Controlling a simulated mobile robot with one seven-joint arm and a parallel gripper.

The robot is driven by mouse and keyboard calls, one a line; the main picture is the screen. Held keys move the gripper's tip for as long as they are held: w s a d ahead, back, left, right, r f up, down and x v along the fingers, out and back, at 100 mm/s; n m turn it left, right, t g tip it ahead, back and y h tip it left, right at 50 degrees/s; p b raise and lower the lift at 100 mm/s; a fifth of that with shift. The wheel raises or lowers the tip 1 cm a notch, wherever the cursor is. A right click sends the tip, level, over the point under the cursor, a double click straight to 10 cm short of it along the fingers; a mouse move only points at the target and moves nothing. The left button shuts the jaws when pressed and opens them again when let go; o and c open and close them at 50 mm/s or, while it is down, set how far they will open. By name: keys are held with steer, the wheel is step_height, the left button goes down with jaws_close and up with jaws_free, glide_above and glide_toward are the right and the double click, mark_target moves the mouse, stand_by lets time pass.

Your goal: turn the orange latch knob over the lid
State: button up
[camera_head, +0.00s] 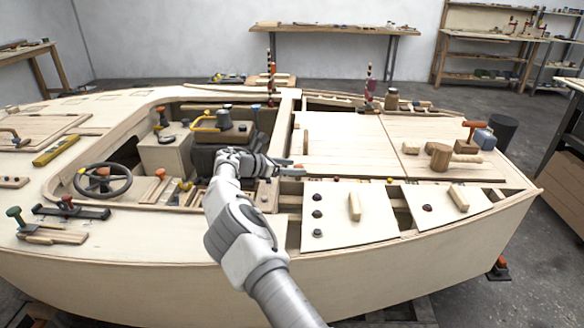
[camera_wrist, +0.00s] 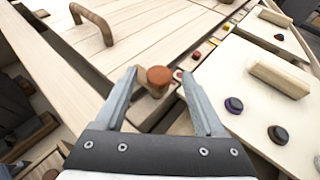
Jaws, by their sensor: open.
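The orange latch knob (camera_wrist: 159,76) shows in the wrist view as a round cap on a small wooden piece at the near edge of the plank lid (camera_wrist: 140,40). My gripper (camera_wrist: 157,80) is open, with one finger on each side of the knob in the picture. I cannot tell whether either finger touches it. The lid (camera_head: 350,150) has an upright wooden handle (camera_wrist: 93,22). In the head view my gripper (camera_head: 289,168) is at the lid's near left corner, and the knob is hard to make out there.
A pale panel (camera_wrist: 245,85) with dark round knobs and a wooden handle (camera_wrist: 280,79) lies to the right of my gripper. Small coloured buttons (camera_wrist: 197,55) line the strip between. A wooden mallet (camera_head: 441,156) lies on the deck at right. A steering wheel (camera_head: 102,181) stands at left.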

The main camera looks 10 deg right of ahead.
steer(key=p+v, duration=0.3)
steer(key=v, duration=1.4)
steer(key=shift+a, duration=0.2)
steer(key=shift+s+r, duration=0.1)
steer(key=s+d+r+m+g+y+p, duration=0.2)
steer(key=s+d+r+m+y+p, duration=0.15)
steer(key=s+d+r+m, duration=0.4)
steer(key=s+d+r+m+g+y+p, duration=0.2)
steer(key=s+d+r+m+y, duration=0.25)
steer(key=d+r, duration=0.55)
steer(key=s+r+m+t+y+p, duration=0.1)
steer(key=s+m, duration=0.4)
steer(key=s, duration=1.1)
steer(key=s+r+m+t+y+p, duration=0.2)
steer(key=s+r+m+p, duration=0.3)
steer(key=s, duration=1.1)
steer(key=shift+r+m+t+y, duration=0.3)
steer(key=shift+r+m+y, duration=0.2)
steer(key=shift+r+m, duration=0.2)
